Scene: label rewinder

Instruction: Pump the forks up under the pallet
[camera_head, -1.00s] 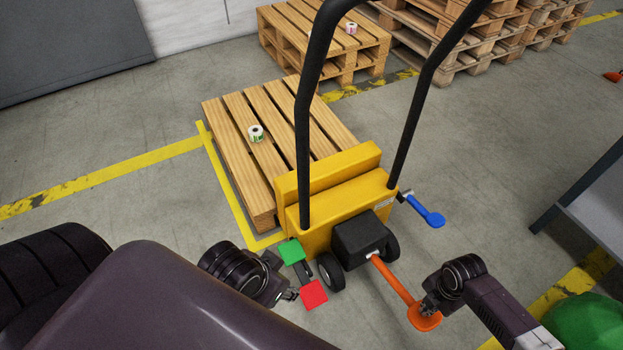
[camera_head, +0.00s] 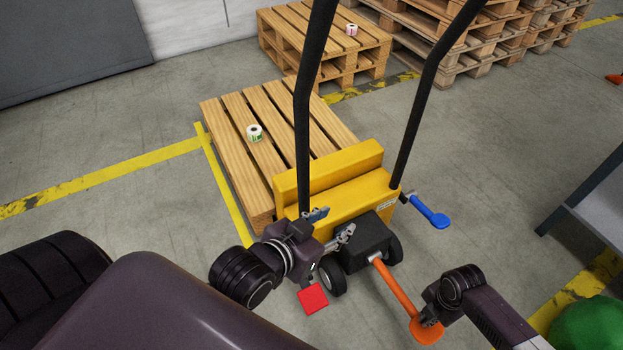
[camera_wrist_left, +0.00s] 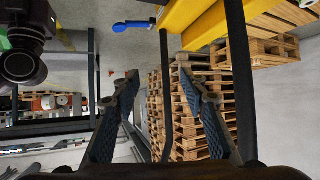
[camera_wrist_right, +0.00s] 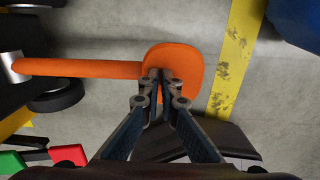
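The yellow pallet truck (camera_head: 345,172) stands at the near end of the wooden pallet (camera_head: 236,138); its forks are hidden beneath the boards. Its orange pedal (camera_head: 427,331) sticks out toward me at the lower right. My right gripper (camera_head: 432,318) is at the round pedal pad; in the right wrist view its fingertips (camera_wrist_right: 160,75) lie nearly together over the pad (camera_wrist_right: 187,65). My left gripper (camera_head: 332,226) is open and empty near the base of the left black handle bar (camera_head: 302,120). A red pedal (camera_head: 313,298) shows below it; the green one is hidden in the head view.
A blue lever (camera_head: 430,212) sticks out at the truck's right. A label roll (camera_head: 254,132) stands on the pallet. Stacked pallets (camera_head: 440,45) stand behind. A grey table (camera_head: 600,205) and a green object (camera_head: 588,326) are at the right. Open floor lies left.

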